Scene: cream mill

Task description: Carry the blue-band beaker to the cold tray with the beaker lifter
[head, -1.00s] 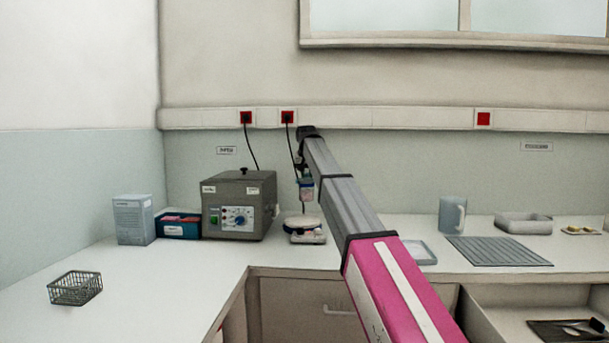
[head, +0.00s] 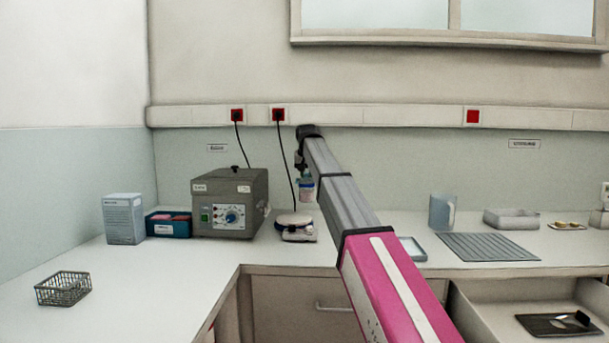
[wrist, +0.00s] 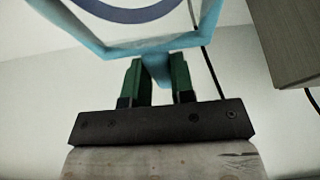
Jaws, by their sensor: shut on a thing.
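My gripper (wrist: 157,82) has its green fingers shut on the light blue handle of the beaker lifter (wrist: 157,68). The lifter's angular frame fills the top of the wrist view. Inside it shows a curved dark blue band on a pale round body, the blue-band beaker (wrist: 130,13). In the head view, the beaker (head: 306,188) hangs below the arm's end, above and slightly right of the hotplate (head: 295,227). My arm hides much of the gripper there. A shallow tray with a pale blue rim (head: 412,249), possibly the cold tray, is partly behind my arm.
A grey oven-like box (head: 230,205) stands left of the hotplate. A ribbed grey mat (head: 487,247), a blue-grey jug (head: 441,212) and a pale tray (head: 511,219) lie on the right. A wire basket (head: 63,288) sits front left. An open drawer (head: 490,305) is front right.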

